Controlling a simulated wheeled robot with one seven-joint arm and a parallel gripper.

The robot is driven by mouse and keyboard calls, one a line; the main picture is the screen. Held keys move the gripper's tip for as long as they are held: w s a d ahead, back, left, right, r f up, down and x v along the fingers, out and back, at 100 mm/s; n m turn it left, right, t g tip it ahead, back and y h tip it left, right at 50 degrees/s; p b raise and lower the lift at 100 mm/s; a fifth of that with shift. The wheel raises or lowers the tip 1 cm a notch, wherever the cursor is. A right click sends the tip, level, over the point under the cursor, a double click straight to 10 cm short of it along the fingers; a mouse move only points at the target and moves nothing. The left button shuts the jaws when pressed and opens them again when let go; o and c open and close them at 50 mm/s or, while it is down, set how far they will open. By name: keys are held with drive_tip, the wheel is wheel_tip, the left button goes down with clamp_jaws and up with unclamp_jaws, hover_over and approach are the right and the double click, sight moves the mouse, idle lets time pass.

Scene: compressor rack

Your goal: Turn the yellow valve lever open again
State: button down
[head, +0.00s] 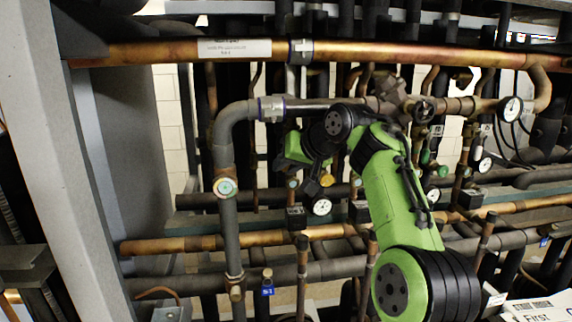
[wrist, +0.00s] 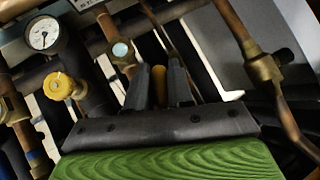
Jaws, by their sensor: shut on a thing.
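The yellow lever (wrist: 159,86) shows in the wrist view as a narrow upright strip between the two dark fingers of my gripper (wrist: 160,70). The fingers are shut on it, one on each side. The valve body under the lever is hidden by the gripper, so the lever's angle to its pipe cannot be told. In the head view my green arm reaches up to the pipes, and its green wrist end (head: 296,149) is among them. The fingers and the lever cannot be made out there.
A round yellow knob (wrist: 60,87) and a white gauge (wrist: 43,33) stand left of the fingers in the wrist view. A brass fitting on a copper pipe (wrist: 264,68) is at right. In the head view a grey pipe (head: 226,160) and a copper pipe (head: 350,52) are close around the arm.

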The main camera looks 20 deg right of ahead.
drive_tip(key=c, duration=1.1)
unclamp_jaws()
